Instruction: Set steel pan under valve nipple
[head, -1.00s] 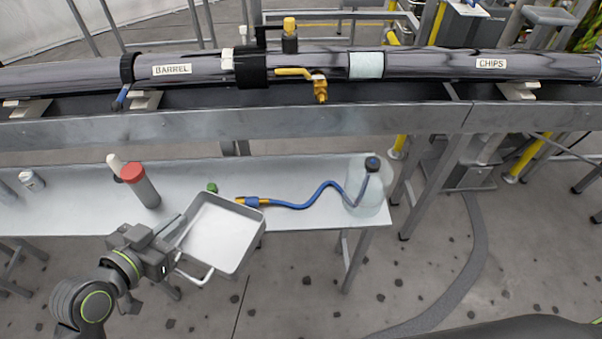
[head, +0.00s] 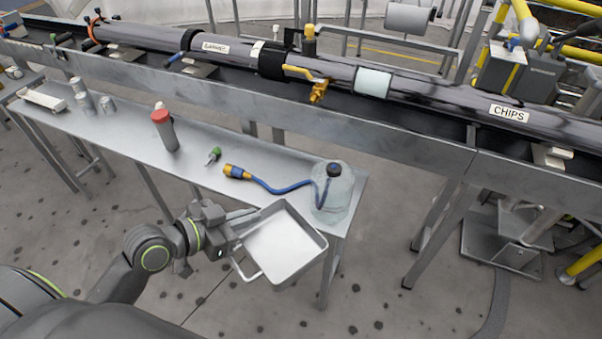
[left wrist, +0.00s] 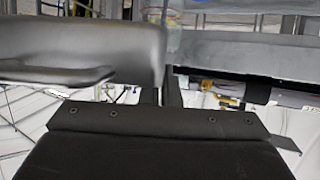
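The steel pan (head: 283,246) is a shallow rectangular tray with wire handles, empty and tilted a little in the head view. My left gripper (head: 241,221) is shut on its left side and holds it off the floor, near the table's front edge. In the left wrist view the pan (left wrist: 80,50) is a blurred grey metal shape at the upper left; the fingertips are hard to make out. The brass valve nipple (head: 318,93) hangs below the pipe, with a yellow lever beside it. The pan is nearer to me than the nipple, not below it. My right gripper is out of view.
The steel table (head: 120,123) carries a red-capped grey cylinder (head: 165,130), a green-tipped fitting (head: 213,156), a blue hose (head: 275,188) and a clear jug (head: 335,192) beside the pan. A steel beam (head: 250,102) runs behind the table. Floor in front is open.

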